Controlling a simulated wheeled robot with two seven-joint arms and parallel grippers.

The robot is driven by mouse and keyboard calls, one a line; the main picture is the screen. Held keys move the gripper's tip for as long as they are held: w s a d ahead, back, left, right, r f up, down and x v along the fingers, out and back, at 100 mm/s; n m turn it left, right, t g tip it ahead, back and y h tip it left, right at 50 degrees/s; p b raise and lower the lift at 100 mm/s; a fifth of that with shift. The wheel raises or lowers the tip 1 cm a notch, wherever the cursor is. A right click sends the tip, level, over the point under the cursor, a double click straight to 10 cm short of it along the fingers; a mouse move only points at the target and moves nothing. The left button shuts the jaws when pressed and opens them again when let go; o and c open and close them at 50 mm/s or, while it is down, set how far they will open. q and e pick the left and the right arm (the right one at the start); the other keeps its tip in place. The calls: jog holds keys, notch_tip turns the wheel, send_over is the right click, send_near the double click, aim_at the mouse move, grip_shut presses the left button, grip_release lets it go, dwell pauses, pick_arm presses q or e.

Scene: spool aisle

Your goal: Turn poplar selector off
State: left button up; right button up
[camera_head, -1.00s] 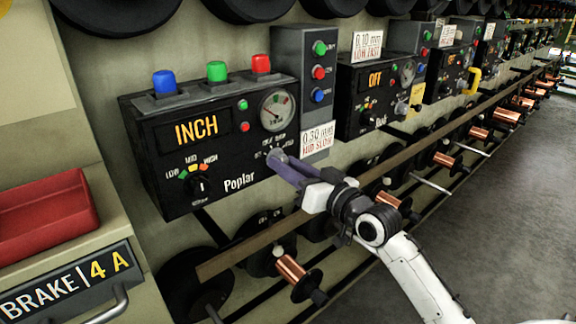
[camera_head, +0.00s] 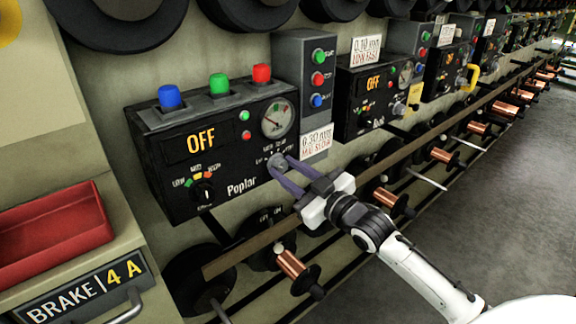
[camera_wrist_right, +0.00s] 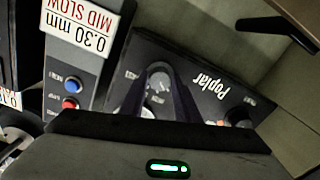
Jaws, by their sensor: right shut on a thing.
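The Poplar control box (camera_head: 170,190) is black, at the left of the head view, and its display (camera_head: 201,141) reads OFF in orange. Its selector knob (camera_head: 277,161) is at the lower right of the face, under the round gauge. My right gripper (camera_head: 281,166) is shut on this knob, its two purple-grey fingers on either side. In the right wrist view the box shows upside down, and the knob (camera_wrist_right: 158,84) lies between the dark fingers. The exact pointer direction is hard to tell. My left gripper is not in view.
A grey button post (camera_head: 306,75) with a 0.30 mm MID SLOW card stands right of the box. A wooden rail (camera_head: 235,262) and copper spools (camera_head: 291,264) run below. A red tray (camera_head: 50,225) is at the left. The floor (camera_head: 500,200) at right is clear.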

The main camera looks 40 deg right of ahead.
dwell(0.3)
jog(key=o, duration=1)
jog(key=shift+o, duration=0.2)
jog(key=s+p, duration=0.1)
jog(key=s, duration=0.9)
jog(key=shift+s+d, duration=0.15)
jog(key=shift+d, duration=0.25)
jog(key=s+a+f+m+g+p, duration=0.1)
jog(key=s+a+f+g+p, duration=0.2)
jog(key=s+a+f, duration=0.5)
jog(key=s+a+f+m+g+y+p, duration=0.1)
jog(key=s+a+f+g+p, duration=0.2)
jog(key=a+f, duration=0.9)
jog(key=s+f+g, duration=0.2)
jog(key=s+g, duration=0.1)
jog(key=s, duration=0.2)
jog(key=shift+s+a+f+p, duration=0.2)
jog(key=shift+s+f+p, duration=0.1)
jog(key=shift+f+p, duration=0.1)
